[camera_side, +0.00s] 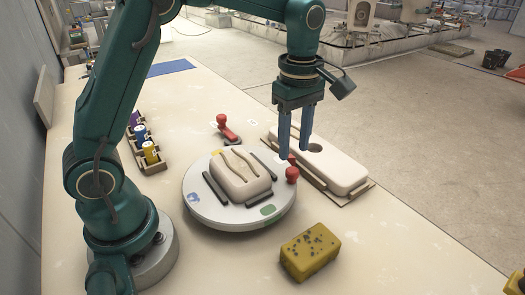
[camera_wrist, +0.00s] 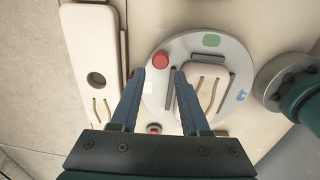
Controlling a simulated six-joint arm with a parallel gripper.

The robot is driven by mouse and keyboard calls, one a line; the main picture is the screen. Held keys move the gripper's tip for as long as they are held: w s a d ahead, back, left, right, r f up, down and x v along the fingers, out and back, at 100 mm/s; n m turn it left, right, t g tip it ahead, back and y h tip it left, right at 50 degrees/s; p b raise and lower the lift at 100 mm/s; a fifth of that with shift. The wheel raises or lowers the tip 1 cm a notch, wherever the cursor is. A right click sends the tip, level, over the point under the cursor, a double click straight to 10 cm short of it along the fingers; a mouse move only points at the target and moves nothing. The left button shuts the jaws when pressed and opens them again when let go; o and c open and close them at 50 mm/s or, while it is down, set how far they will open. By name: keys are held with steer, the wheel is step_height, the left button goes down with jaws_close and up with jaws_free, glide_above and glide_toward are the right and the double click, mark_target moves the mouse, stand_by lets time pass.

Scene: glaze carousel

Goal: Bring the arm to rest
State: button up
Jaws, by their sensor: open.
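My gripper (camera_side: 294,157) is open and empty, pointing down above the right edge of the round turntable (camera_side: 205,207). Its two blue fingers (camera_wrist: 161,76) stand apart in the wrist view, with the turntable below them. A cream block (camera_side: 241,180) with grooves in its top sits on the turntable between dark bars. A red knob (camera_side: 292,172) stands at the turntable's right edge, close to the fingertips in the side view; it also shows in the wrist view (camera_wrist: 160,59).
A long cream piece (camera_side: 335,167) with a round hole lies on a board to the right. A speckled yellow sponge (camera_side: 310,251) lies in front. Small coloured jars (camera_side: 150,152) stand in holders at left. A red-handled clamp (camera_side: 226,128) is behind the turntable.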

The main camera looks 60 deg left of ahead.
steer(key=s+r+m+t, duration=0.4)
steer(key=s+r, duration=0.4)
steer(key=r, duration=0.1)
steer(key=s+f+m+t, duration=0.1)
steer(key=s+f+m, duration=0.4)
steer(key=m, duration=0.9)
steer(key=shift+s+t, duration=0.3)
steer(key=shift+s, duration=0.95)
